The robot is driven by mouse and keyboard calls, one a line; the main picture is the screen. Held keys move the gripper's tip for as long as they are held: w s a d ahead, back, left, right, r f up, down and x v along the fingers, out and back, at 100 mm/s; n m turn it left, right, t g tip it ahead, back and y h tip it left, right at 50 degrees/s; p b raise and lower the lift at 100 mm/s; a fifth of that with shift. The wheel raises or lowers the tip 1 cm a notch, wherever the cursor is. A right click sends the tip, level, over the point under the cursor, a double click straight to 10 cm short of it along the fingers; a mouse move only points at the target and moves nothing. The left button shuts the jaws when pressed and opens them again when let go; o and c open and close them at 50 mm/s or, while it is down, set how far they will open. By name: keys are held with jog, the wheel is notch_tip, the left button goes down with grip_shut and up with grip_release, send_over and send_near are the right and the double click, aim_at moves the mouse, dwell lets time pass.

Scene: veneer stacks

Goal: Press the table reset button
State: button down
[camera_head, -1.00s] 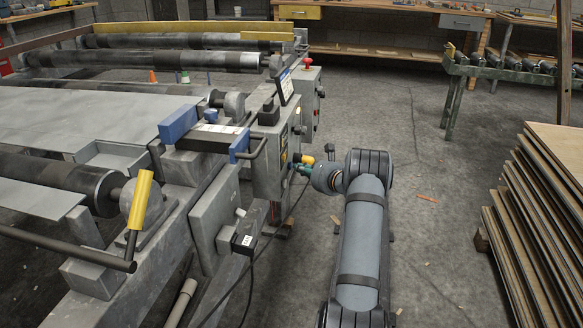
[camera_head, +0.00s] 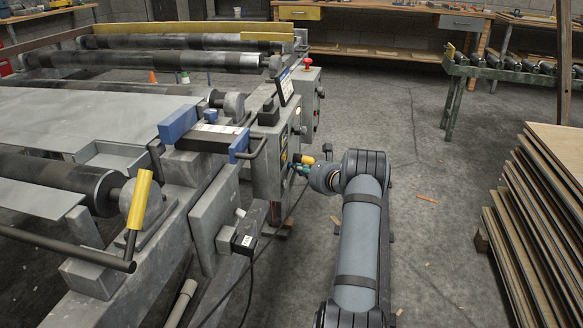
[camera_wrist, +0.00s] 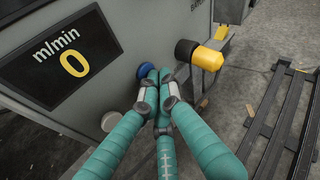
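A blue round button (camera_wrist: 145,71) sits on the grey panel face (camera_wrist: 120,40) in the wrist view, partly hidden behind my fingertips. No label on it can be read. My gripper (camera_wrist: 157,77) has teal fingers that converge, with tips together and nothing visible between them. The tips are at the button's right edge; whether they touch or press it I cannot tell. In the head view my gripper (camera_head: 298,168) is at the side of the grey control box (camera_head: 268,170), and the button is hidden there.
A display (camera_wrist: 70,60) reading "m/min 0" is left of the button. A yellow and black knob (camera_wrist: 206,56) sticks out close to the right of my fingers. A pale round knob (camera_wrist: 110,120) is below. A red mushroom button (camera_head: 308,61) stands on a farther box. Stacked veneer sheets (camera_head: 550,190) stand right.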

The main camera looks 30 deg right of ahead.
jog(key=shift+w+a, duration=0.15)
jog(key=shift+a, duration=0.05)
jog(key=shift+d, duration=0.1)
jog(key=shift+s+d, duration=0.55)
jog(key=shift+s, duration=0.15)
jog(key=shift+s+d, duration=1.7)
jog(key=shift+s, duration=0.15)
jog(key=s+d+p, duration=0.1)
jog(key=s+d, duration=0.1)
jog(key=s, duration=0.1)
jog(key=shift+d, duration=0.35)
